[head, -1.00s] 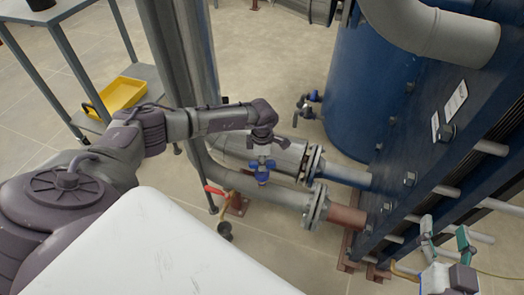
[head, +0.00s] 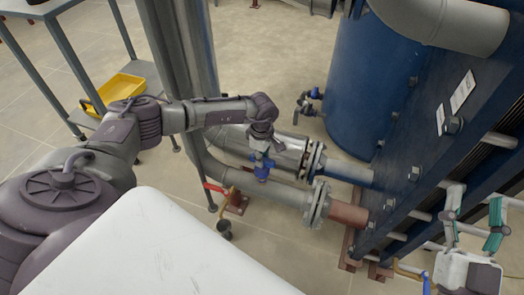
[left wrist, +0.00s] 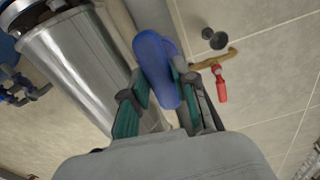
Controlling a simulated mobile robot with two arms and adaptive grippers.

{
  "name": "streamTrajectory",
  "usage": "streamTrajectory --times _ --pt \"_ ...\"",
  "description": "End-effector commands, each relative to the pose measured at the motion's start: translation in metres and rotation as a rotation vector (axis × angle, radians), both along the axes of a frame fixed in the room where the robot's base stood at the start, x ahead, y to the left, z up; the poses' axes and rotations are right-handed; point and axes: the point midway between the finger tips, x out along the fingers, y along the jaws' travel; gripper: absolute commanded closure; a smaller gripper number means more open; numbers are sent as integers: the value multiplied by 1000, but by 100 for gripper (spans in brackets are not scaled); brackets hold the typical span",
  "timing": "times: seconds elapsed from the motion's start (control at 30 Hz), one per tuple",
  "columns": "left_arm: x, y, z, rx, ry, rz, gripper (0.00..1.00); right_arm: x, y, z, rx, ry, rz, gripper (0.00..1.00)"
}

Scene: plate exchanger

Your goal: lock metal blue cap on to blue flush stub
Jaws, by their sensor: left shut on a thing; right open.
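My left gripper (head: 262,158) reaches down over the pipes and is shut on a blue piece (head: 262,174), which looks like the blue cap. In the left wrist view the blue piece (left wrist: 157,68) is a smooth rounded shape between the teal-padded fingers (left wrist: 160,92). The blue flush stub cannot be told apart from the held piece, so I cannot tell whether they touch. My right gripper (head: 474,205) is at the lower right, with its fingers spread and nothing between them.
Two flanged pipes (head: 318,205) run beside the held piece to the blue exchanger (head: 440,135). A red-handled valve (head: 215,188) is just left of it. A blue-handled valve (head: 314,94) stands near the blue tank (head: 355,85). A yellow tray (head: 122,88) sits on a shelf.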

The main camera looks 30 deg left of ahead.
Motion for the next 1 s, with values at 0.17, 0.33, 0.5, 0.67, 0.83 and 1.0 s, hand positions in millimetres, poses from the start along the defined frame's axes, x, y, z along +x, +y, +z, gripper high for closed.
streamTrajectory --times 0.17,0.33,0.5,0.67,0.83,1.0 --pt "-4 0 -4 4 9 -36 100 -1 0 3 6 -22 1 42" --pt "-4 -1 -4 4 9 -36 67 -1 0 3 6 -21 1 42" --pt "-3 0 -3 2 6 -32 43 -1 0 3 6 -20 1 42" --pt "-1 0 -2 2 3 -29 43 -1 0 3 6 -20 1 42" --pt "-1 0 2 2 2 -28 43 -1 0 3 5 -18 1 42" --pt "0 0 25 1 -1 -27 43 -1 0 3 5 -18 1 42"
